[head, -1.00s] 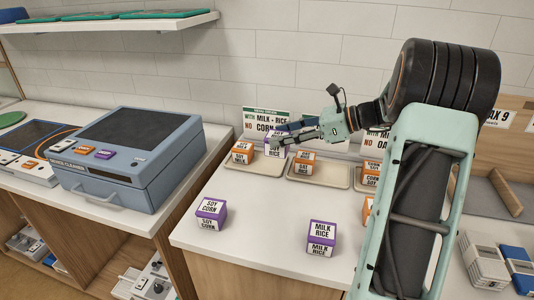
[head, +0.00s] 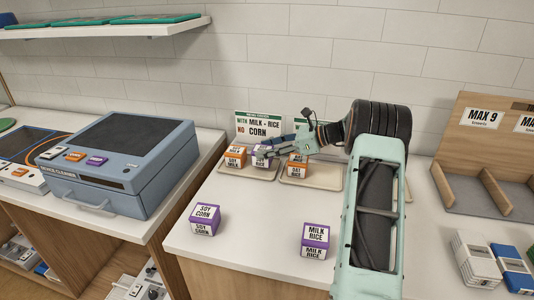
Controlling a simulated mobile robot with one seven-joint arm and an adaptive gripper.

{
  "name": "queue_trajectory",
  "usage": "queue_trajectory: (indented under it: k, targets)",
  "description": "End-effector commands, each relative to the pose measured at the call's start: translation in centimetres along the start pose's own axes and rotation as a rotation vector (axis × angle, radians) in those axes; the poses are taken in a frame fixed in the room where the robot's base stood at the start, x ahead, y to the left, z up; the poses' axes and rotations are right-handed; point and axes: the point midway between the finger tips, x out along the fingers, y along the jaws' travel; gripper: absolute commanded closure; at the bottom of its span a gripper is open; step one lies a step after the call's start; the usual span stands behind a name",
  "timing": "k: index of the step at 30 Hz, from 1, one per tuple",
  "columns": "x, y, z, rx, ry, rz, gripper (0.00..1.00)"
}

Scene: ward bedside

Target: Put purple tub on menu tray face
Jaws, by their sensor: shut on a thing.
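My gripper (head: 268,153) is shut on a purple tub (head: 259,161) over the left menu tray (head: 263,174). The gripper covers part of the tub, and I cannot tell whether the tub touches the tray. An orange tub (head: 235,157) stands on the same tray, to the left of the held tub. A menu sign (head: 258,126) behind the tray reads "with milk - rice, no corn". Two more purple tubs stand on the counter in front: a "soy corn" tub (head: 205,219) at left and a "milk rice" tub (head: 315,240) at right.
A second tray (head: 325,181) with an orange tub (head: 297,166) lies just right of the first. A blue device cleaner (head: 122,160) stands on the left counter. My arm hides part of the counter at right. The counter's middle is clear.

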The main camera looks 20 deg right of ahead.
Motion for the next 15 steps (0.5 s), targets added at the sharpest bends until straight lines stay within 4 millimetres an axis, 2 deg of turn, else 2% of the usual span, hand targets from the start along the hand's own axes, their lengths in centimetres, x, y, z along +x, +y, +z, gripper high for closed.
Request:
queue_trajectory:
  k: [1,3,14,15]
  targets:
    - [0.37,0.05,-0.89,0.003,-0.001,0.001,0.84]
    - [0.59,0.05,-1.41,0.001,-0.001,0.001,0.84]
    - [0.73,0.05,-1.83,-0.001,-0.001,0.0,0.84]
    - [0.74,0.06,-1.88,0.0,0.0,0.0,0.52]
